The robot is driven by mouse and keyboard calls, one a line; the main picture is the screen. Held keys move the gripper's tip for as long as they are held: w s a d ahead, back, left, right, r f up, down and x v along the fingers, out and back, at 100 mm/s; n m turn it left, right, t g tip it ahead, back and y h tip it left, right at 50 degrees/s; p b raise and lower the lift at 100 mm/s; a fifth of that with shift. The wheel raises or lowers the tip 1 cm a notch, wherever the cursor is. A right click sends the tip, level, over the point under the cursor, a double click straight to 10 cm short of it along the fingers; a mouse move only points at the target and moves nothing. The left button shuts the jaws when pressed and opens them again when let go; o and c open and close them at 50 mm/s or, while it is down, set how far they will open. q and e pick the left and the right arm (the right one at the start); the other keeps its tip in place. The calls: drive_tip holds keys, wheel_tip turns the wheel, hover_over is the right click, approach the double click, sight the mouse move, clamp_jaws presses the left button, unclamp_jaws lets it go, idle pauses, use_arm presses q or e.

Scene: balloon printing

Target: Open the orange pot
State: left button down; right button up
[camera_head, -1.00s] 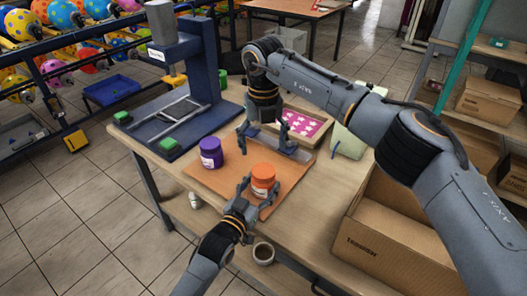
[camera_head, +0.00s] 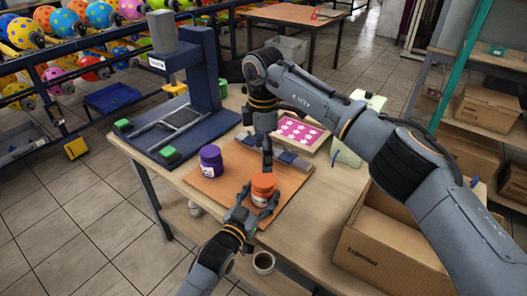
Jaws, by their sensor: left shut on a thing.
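The orange pot (camera_head: 263,186) stands upright on the orange-brown board (camera_head: 205,188) near the table's front edge, its orange lid on top. My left gripper (camera_head: 262,200) comes in from below and is shut around the pot's body. My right gripper (camera_head: 267,165) hangs pointing down just above and behind the lid. Its fingers overlap in this view, so I cannot tell if they are open or touching the lid.
A purple pot (camera_head: 211,161) stands left of the orange pot. A blue press (camera_head: 196,85) is at the back left. An open cardboard box (camera_head: 385,245) stands at right. A cup (camera_head: 264,261) is near the front.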

sight(263, 179)
drive_tip(key=shift+f, duration=3.95)
